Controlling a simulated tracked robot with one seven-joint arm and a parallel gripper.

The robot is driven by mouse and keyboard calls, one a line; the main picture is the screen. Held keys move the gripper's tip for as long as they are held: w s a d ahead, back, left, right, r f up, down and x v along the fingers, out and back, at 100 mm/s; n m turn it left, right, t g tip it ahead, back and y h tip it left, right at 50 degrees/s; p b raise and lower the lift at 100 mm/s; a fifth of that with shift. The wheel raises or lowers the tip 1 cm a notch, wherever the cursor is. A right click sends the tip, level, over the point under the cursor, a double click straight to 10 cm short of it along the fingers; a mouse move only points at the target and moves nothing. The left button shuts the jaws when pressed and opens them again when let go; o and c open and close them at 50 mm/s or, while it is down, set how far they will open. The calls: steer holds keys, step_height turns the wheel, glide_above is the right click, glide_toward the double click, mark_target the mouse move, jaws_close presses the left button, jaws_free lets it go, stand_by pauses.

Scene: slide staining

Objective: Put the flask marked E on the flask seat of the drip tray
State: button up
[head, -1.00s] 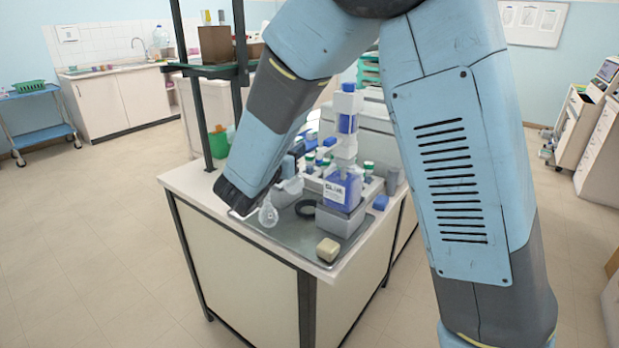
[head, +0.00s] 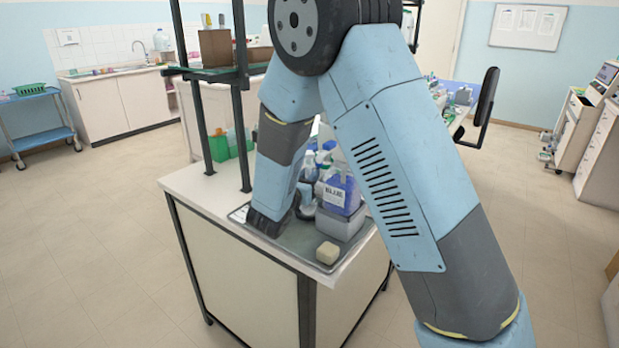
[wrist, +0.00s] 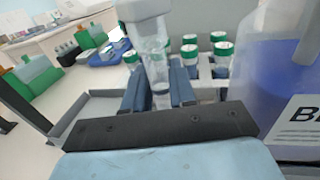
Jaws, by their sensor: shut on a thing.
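My gripper (wrist: 157,82) is shut on a clear glass flask (wrist: 154,62), with a blue finger on each side of it in the wrist view. The flask has a whitish top; its lower part is hidden behind my gripper, and no letter E can be read. In the head view, my arm hides the flask and the fingertips. My dark wrist is over the left part of the metal drip tray (head: 297,240). I cannot make out the flask seat.
A blue-filled labelled bottle (head: 340,193) stands on a grey block (head: 341,222), and it also fills the right of the wrist view (wrist: 285,75). A cream block (head: 328,252) lies at the tray's front. Several green-capped vials (wrist: 190,54) stand beyond my gripper.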

steer(key=shift+f, duration=0.3)
steer(key=o, duration=0.8)
steer(key=shift+r, duration=0.2)
steer(key=shift+s+a+r, duration=0.1)
steer(key=shift+s+a, duration=0.05)
steer(key=shift+s, duration=0.15)
steer(key=v, duration=1.1)
steer(key=shift+s, duration=0.2)
